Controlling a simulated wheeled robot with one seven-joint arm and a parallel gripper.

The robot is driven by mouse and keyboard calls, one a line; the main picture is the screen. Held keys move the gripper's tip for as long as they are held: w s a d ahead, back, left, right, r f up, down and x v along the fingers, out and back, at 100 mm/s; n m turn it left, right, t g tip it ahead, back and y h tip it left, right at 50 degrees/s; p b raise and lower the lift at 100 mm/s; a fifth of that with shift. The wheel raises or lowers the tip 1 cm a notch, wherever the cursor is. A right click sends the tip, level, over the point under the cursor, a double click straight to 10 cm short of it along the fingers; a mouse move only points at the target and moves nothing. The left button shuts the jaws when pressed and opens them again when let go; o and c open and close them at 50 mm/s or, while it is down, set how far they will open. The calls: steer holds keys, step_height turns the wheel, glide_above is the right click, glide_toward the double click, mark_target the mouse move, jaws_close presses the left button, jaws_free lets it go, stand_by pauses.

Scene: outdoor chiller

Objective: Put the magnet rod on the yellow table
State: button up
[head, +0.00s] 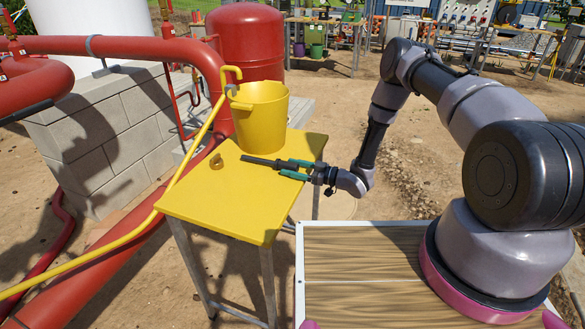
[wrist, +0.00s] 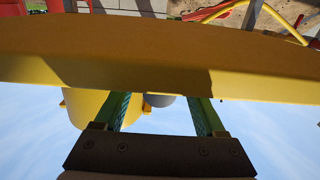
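The magnet rod (head: 259,161), dark and slim, appears to lie on the yellow table (head: 215,205) with its right end at my green fingertips. My gripper (head: 280,168) is low over the table's right side, pointing left. In the wrist view the fingers of my gripper (wrist: 163,97) are well apart, with a gap between them. A grey rounded shape (wrist: 160,100) shows in that gap, possibly the rod's end; I cannot tell whether a finger touches it. The table's edge (wrist: 110,70) crosses the wrist view.
A yellow bucket (head: 260,120) stands at the table's back, and a small brass piece (head: 216,162) lies left of the rod. A yellow pipe (head: 150,218) runs past the table's left side. Red pipes (head: 135,48) pass behind. The table's front half is clear.

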steer(key=shift+r, duration=0.1)
steer(key=v, duration=1.2)
